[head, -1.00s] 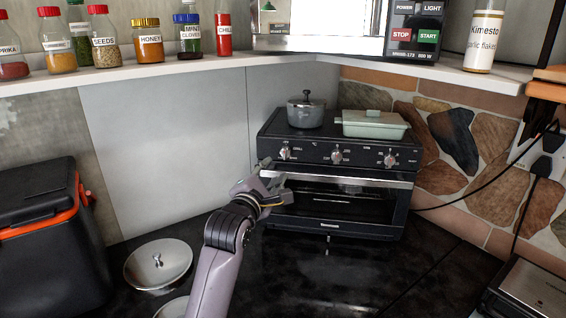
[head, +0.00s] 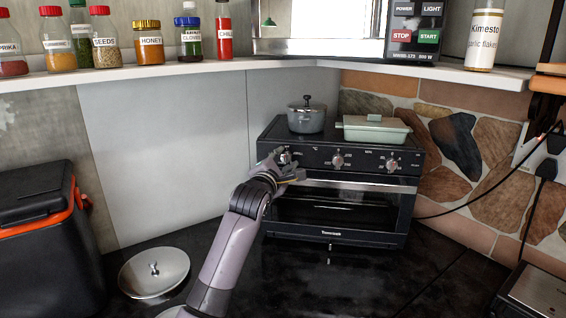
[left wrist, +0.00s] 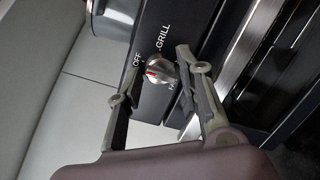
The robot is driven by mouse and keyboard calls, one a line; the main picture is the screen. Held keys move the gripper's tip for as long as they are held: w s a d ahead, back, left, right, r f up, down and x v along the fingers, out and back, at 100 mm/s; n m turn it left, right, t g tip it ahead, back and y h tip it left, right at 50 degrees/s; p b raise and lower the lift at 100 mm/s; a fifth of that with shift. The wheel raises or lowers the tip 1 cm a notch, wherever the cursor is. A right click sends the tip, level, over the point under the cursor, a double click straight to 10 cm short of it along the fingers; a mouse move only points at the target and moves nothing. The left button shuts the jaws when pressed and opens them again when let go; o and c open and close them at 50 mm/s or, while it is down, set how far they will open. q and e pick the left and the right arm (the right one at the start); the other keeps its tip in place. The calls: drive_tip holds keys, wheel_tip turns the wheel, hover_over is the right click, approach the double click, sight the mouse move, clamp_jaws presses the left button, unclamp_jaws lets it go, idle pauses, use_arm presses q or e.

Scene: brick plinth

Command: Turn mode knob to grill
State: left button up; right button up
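The toaster oven (head: 345,208) stands in the corner, with a row of knobs on its black front panel. The leftmost, the mode knob (left wrist: 161,68), is silver with a red mark; it also shows in the head view (head: 285,157), partly hidden by my gripper. OFF, GRILL and a partly hidden label are printed around it. The red mark is on the side towards OFF. My left gripper (head: 284,168) is at this knob. In the left wrist view its open fingers stand on both sides of the knob, with gaps showing. My right gripper is not in view.
A grey pot (head: 306,116) and a pale green dish (head: 375,129) stand on the oven. A shelf (head: 225,70) with jars runs above. A metal lid (head: 154,272) lies on the black counter. The counter before the oven is clear.

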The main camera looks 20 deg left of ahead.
use_arm(q)
clamp_jaws()
drive_tip(key=shift+r+m+p, duration=0.15)
drive_tip(key=shift+m+p, duration=0.65)
drive_tip(key=shift+p, duration=0.25)
drive_tip(key=shift+m+g+p, duration=0.3)
drive_tip(key=shift+m+p, duration=0.8)
drive_tip(key=shift+m, duration=0.1)
drive_tip(key=m+p, duration=0.3)
drive_tip(key=m, duration=0.2)
drive_tip(key=shift+d+y, duration=0.1)
drive_tip(key=shift+y, duration=0.2)
drive_tip(key=shift+m+g+y+p, duration=0.35)
drive_tip(key=shift+m+p, duration=0.65)
drive_tip(key=shift+m, duration=0.9)
